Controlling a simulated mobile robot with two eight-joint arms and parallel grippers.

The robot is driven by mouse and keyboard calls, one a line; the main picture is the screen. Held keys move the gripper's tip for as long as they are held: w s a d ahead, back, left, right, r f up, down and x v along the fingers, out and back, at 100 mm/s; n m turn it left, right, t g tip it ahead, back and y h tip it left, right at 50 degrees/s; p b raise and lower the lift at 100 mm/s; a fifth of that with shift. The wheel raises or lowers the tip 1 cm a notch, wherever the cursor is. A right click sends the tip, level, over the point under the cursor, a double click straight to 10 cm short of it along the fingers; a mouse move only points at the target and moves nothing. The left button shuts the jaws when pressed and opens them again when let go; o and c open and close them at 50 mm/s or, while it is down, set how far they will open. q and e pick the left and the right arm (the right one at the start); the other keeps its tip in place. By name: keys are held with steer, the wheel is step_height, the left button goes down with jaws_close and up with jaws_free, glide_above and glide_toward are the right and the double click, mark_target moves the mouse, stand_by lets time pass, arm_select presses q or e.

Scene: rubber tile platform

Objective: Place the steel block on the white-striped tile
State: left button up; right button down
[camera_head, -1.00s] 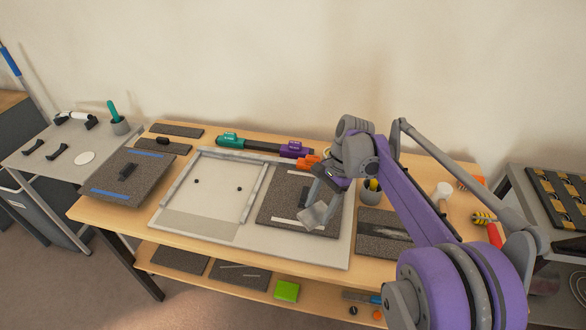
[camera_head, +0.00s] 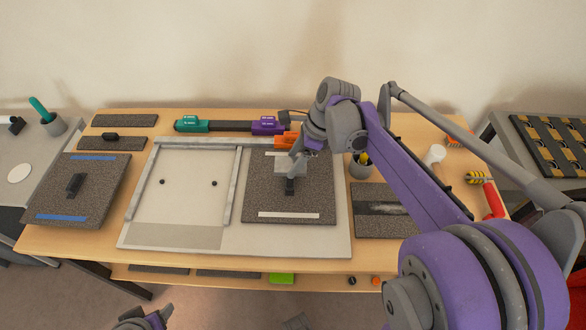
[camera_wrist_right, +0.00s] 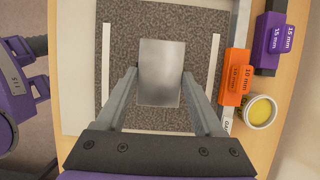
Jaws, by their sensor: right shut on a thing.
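The steel block (camera_head: 291,169) is a plain light-grey block. My right gripper (camera_head: 293,163) is shut on it, and the wrist view shows the block (camera_wrist_right: 161,72) between the two fingers (camera_wrist_right: 161,88). The block is over the middle of the dark speckled tile (camera_head: 262,197), between its two white stripes (camera_head: 290,215). Both stripes also show in the wrist view, to the left and right of the block. A dark patch shows just below the block in the head view; I cannot tell whether the block touches the tile. Only part of my left arm shows, without its fingertips.
A pale framed board (camera_head: 180,238) lies left of the tile. An orange block (camera_head: 285,140), purple block (camera_head: 268,125) and teal block (camera_head: 192,124) stand behind. A cup (camera_head: 361,167) and a dark tile (camera_head: 383,222) are to the right. A blue-striped tile (camera_head: 105,190) is far left.

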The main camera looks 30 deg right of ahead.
steer(key=shift+w+f, duration=0.1)
steer(key=shift+f, duration=2)
steer(key=shift+f+b, duration=0.15)
steer(key=shift+b, duration=0.15)
jaws_free()
steer(key=p+v, duration=0.1)
steer(key=v, duration=1.1)
steer(key=s+a+f+n+t+h, duration=0.1)
steer(key=s+a+f+n, duration=0.2)
steer(key=n, duration=0.5)
steer(key=s+a+f+n+h, duration=0.1)
steer(key=s+a+f+n, duration=0.3)
steer(key=s+a+n, duration=0.1)
steer(key=s+a+f+n+t+h, duration=0.1)
steer(key=s+a+f+n, duration=0.3)
steer(key=n, duration=0.6)
steer(key=shift+s+f+n+t+h, duration=0.15)
steer(key=shift+s+n+t+h, duration=0.25)
steer(key=shift+s, duration=0.75)
steer(key=shift+s+f+n, duration=0.15)
steer(key=shift+n, duration=0.15)
